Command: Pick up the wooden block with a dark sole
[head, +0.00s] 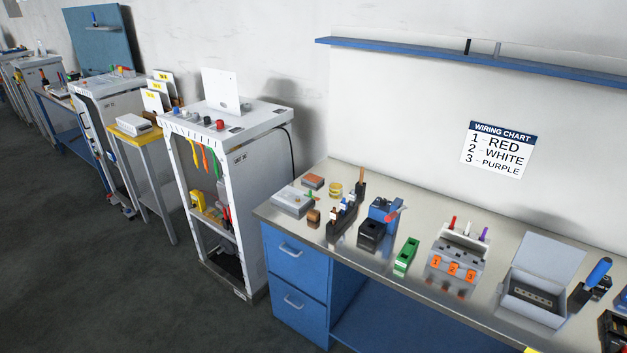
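Two small brownish things lie at the left end of the workbench (342,173). One is a small brown piece with a darker part (314,217), near the front edge. The other is a flat reddish-brown block (313,181), farther back behind a grey box. They are too small to tell which is the wooden block with a dark sole. Neither of my grippers is in view.
A grey box (292,203), a black tool rack (342,222), a blue vise-like device (382,211) and a green block (406,255) crowd the bench. A numbered wire station (457,257) and an open grey case (540,290) stand right. A white cart (228,122) stands left; grey floor is open.

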